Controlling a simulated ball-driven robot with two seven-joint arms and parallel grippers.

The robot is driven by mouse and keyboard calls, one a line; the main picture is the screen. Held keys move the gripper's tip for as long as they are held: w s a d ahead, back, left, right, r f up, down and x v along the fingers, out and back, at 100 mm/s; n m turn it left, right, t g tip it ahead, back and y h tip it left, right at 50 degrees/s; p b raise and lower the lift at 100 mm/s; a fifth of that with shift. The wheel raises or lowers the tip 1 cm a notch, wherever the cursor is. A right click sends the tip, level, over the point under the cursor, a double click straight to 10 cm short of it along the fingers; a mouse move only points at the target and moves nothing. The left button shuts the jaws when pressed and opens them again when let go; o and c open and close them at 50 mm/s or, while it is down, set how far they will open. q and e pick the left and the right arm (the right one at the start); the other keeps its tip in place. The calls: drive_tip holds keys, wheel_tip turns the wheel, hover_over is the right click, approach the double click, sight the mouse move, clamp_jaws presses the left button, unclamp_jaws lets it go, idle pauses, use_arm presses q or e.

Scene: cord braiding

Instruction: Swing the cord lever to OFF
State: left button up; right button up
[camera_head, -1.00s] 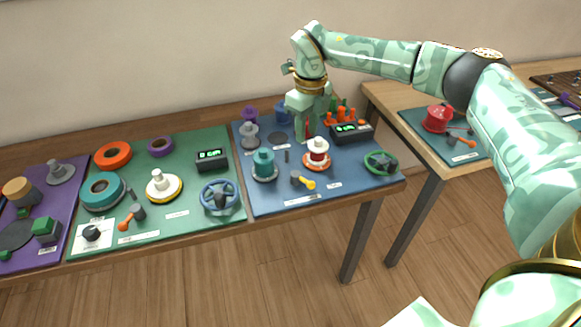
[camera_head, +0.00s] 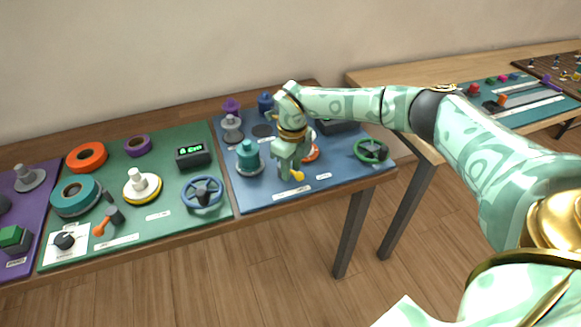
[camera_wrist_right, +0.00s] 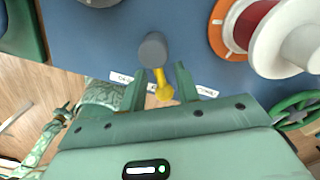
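The lever has a grey round hub (camera_wrist_right: 153,50) and a yellow handle (camera_wrist_right: 163,88), on the blue mat near its front edge. In the right wrist view the handle points toward the mat's front edge, slightly right. My right gripper (camera_wrist_right: 161,88) is open, one finger on each side of the handle, with gaps showing. In the head view my right gripper (camera_head: 290,172) covers the hub, and only the yellow handle tip (camera_head: 297,176) shows. White labels lie on both sides of the handle; their words are too small to read surely.
A white spool with red cord (camera_wrist_right: 280,35) on an orange ring stands close right of the lever. A teal spool (camera_head: 248,157) stands to its left. A green handwheel (camera_head: 371,151) is farther right. The green mat (camera_head: 165,218) holds another lever, with an orange handle (camera_head: 101,227).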

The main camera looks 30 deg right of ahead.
clamp_jaws()
use_arm(q)
drive_tip(key=shift+r, duration=0.1)
use_arm(e)
drive_tip(key=shift+r, duration=0.1)
drive_tip(key=shift+s+a+r+m+p, duration=0.1)
drive_tip(key=shift+a+r+m+p, duration=0.15)
drive_tip(key=shift+m+p, duration=0.75)
drive_tip(key=m+p, duration=0.1)
drive_tip(key=p, duration=0.1)
drive_tip(key=m+p, duration=0.1)
drive_tip(key=m, duration=0.1)
drive_tip(key=shift+a+p, duration=0.4)
drive_tip(key=m+p, duration=0.1)
drive_tip(key=a+m+p, duration=0.1)
drive_tip(key=m, duration=0.1)
drive_tip(key=shift+f+m, duration=0.1)
drive_tip(key=shift+m, duration=0.2)
use_arm(q)
wheel_tip(320, 180, up, 10)
drive_tip(key=w+p, duration=0.2)
drive_tip(key=shift+w+t, duration=0.4)
use_arm(e)
drive_tip(key=shift+w+a+f+m, duration=0.1)
drive_tip(key=shift+w+a+m, duration=0.1)
drive_tip(key=shift+m, duration=0.8)
drive_tip(key=shift+w+a+f+m, duration=0.1)
drive_tip(key=shift+w+m, duration=0.1)
drive_tip(key=shift+m, duration=0.8)
drive_tip(key=shift+t, duration=0.3)
